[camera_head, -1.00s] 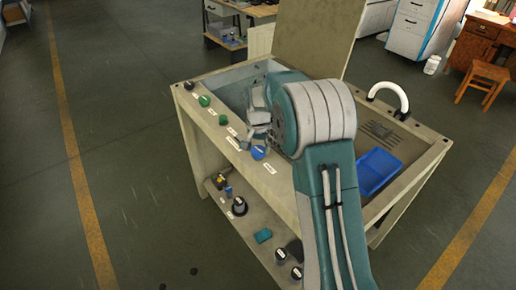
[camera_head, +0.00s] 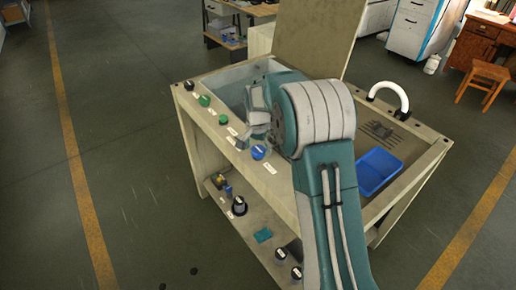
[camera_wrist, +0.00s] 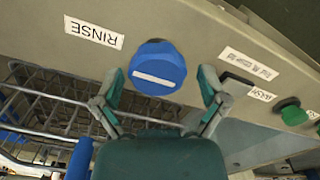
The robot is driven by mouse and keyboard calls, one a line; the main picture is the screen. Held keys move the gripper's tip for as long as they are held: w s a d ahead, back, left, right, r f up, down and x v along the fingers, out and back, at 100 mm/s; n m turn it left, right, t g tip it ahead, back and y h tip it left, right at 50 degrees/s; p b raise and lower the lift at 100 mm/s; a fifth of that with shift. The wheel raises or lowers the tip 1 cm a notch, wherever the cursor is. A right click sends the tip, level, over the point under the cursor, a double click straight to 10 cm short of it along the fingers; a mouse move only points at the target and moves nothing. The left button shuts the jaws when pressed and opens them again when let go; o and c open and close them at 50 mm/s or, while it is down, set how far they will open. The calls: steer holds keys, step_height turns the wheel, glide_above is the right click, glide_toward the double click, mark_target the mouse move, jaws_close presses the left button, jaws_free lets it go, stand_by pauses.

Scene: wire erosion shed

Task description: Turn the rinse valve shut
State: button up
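The rinse valve is a round blue knob (camera_wrist: 157,62) with a white bar across its face, beside the RINSE label (camera_wrist: 94,33) in the wrist view. The bar lies nearly level in that view, tilted slightly. The knob also shows in the head view (camera_head: 258,152) on the front edge of the bench. My gripper (camera_wrist: 162,82) is open and empty, one finger on each side of the knob with gaps showing between. In the head view my arm hides part of the bench and my gripper (camera_head: 256,133) is seen only partly, just behind the knob.
Green knobs (camera_head: 204,101) (camera_wrist: 288,106) and a dark knob (camera_head: 189,86) sit along the same edge. The bench (camera_head: 178,125) holds a blue tray (camera_head: 378,170) and a white curved pipe (camera_head: 391,91). A lower shelf carries several small items. Floor left of the bench is clear.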

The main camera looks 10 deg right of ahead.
mark_target(257, 148)
steer(key=shift+r, duration=0.1)
step_height(257, 148, up, 12)
stand_by(0.7)
